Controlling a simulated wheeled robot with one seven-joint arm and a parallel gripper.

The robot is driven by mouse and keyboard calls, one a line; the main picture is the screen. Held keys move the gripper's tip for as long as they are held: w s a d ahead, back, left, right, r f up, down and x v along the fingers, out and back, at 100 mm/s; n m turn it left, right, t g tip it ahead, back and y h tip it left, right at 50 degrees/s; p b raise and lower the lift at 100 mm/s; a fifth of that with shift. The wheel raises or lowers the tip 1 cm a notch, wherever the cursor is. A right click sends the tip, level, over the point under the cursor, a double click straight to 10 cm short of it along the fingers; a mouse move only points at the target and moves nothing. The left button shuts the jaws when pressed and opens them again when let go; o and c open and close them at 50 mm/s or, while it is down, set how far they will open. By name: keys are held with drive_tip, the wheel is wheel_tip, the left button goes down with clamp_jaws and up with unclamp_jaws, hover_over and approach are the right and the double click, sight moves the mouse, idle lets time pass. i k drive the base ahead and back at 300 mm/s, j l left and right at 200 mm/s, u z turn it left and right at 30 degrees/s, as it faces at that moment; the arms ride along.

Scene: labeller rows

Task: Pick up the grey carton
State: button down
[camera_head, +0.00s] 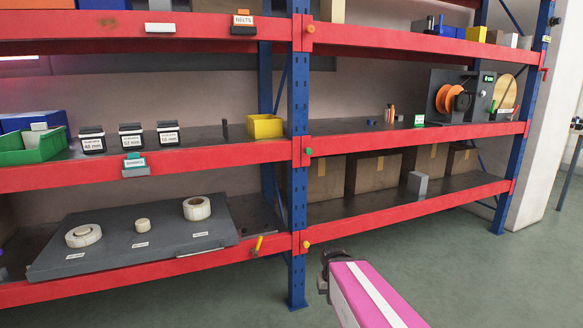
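The grey carton (417,184) is a small plain grey upright box. It stands on the lower shelf of the right rack bay, near the front, in front of brown cardboard boxes. My arm, pink with a white stripe, enters from the bottom of the view. My gripper (328,274) is the dark end of it, low in front of the blue rack post. It is apart from the carton, to its left and lower in the picture. The fingers are small and mostly hidden, so I cannot see whether they are open.
Brown cardboard boxes (374,172) line the back of the lower right shelf (440,190). A labelling machine with an orange reel (455,100) stands on the shelf above. A blue post (298,150) divides the bays. Green floor (470,270) is clear at the right.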

sight(417, 181)
drive_tip(key=i+l, duration=0.2)
drive_tip(key=l, duration=0.15)
drive_tip(key=i+l+u, duration=0.1)
drive_tip(key=l, duration=0.25)
drive_tip(key=i+l, duration=0.25)
drive_tip(key=l, duration=0.15)
drive_tip(key=i+l+u, duration=0.1)
drive_tip(key=l, duration=0.25)
drive_tip(key=i+l, duration=0.2)
drive_tip(key=l, duration=0.2)
drive_tip(key=i+l+u, duration=0.1)
drive_tip(key=l, duration=0.25)
drive_tip(key=i+l, duration=0.2)
drive_tip(key=l, duration=0.2)
drive_tip(key=i+l+u, duration=0.15)
drive_tip(key=i+l, duration=0.45)
drive_tip(key=l, duration=0.1)
